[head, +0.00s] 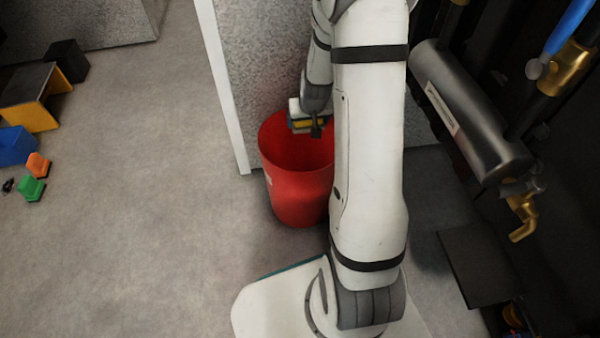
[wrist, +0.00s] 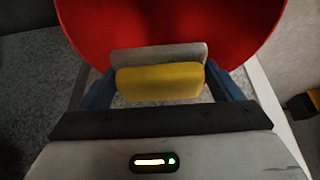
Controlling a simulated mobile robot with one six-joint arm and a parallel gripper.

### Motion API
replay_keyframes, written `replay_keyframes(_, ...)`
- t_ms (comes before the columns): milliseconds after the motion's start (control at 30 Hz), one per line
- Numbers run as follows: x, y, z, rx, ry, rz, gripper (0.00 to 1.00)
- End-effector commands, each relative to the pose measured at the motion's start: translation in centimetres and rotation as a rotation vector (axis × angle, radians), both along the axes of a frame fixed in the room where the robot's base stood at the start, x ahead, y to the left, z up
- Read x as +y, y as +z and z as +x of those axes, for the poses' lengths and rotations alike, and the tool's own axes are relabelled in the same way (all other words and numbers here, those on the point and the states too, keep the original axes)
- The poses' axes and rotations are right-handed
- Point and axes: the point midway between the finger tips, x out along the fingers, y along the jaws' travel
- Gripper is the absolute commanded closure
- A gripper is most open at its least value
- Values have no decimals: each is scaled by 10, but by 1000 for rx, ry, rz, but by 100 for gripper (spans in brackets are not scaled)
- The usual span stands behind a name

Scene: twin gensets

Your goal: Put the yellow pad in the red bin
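The yellow pad (wrist: 160,80) is between the two blue fingers of my gripper (wrist: 158,88) in the wrist view, with a grey layer along its far side. The fingers are shut on it. The red bin (wrist: 190,20) fills the top of the wrist view, beyond the pad. In the head view the red bin (head: 295,190) stands upright on the floor against the wall. My gripper (head: 308,125) is over the bin's opening, with a yellow edge of the pad (head: 303,123) showing. My arm hides the bin's right side. The bin's bottom is hidden in the head view.
A speckled grey wall with a white edge (head: 222,85) stands behind the bin. Dark machinery with a grey cylinder (head: 470,110) and brass valves is at right. A yellow-and-black stand (head: 35,97), blue box (head: 15,146), and orange and green pieces (head: 32,188) lie left. The floor between is clear.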

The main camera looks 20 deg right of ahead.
Motion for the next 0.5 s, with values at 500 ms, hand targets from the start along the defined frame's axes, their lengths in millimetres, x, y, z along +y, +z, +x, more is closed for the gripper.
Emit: replay_keyframes(500, 0, 10, -3, -1, -1, -1, 0)
